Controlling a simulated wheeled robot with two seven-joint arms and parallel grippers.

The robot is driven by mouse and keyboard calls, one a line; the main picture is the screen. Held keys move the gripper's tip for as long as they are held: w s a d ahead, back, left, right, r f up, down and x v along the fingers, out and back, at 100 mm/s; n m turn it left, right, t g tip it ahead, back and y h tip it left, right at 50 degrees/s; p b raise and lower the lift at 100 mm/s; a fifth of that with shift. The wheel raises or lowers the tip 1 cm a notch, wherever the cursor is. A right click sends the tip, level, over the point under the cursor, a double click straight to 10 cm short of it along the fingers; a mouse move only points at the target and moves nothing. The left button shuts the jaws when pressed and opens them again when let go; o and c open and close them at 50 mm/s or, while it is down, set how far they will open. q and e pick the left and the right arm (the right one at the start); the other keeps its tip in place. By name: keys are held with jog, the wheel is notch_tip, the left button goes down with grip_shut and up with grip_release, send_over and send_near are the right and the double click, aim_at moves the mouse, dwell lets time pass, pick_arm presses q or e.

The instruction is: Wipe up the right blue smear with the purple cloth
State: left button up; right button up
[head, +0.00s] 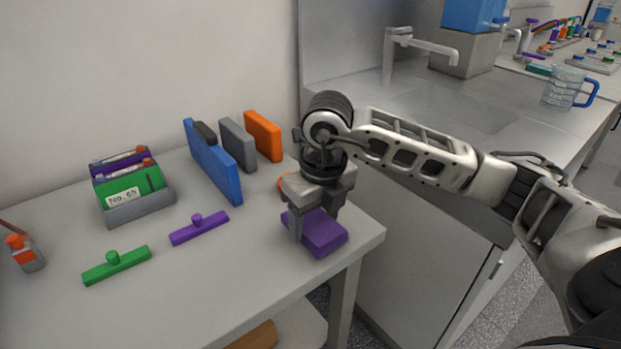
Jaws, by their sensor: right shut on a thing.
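The purple cloth (325,238) is a thick, block-like pad near the right end of the grey table (225,280). My right gripper (314,220) comes down over it from above and is shut on it. The cloth is low over the tabletop by the right edge; I cannot tell whether it touches the surface. No blue smear shows in the head view; the area under the cloth and gripper is hidden. My left gripper is not in view.
Blue (212,165), grey (237,144) and orange (263,136) upright panels stand behind the gripper. Purple (199,229) and green (116,265) handled bars lie left. A grey tray (139,207) holds labelled items. A bottle (25,253) stands far left. A sink counter (440,110) adjoins right.

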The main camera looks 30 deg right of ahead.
jog(key=shift+r+p, duration=2)
jog(key=shift+r, duration=1.35)
jog(key=shift+f, duration=0.1)
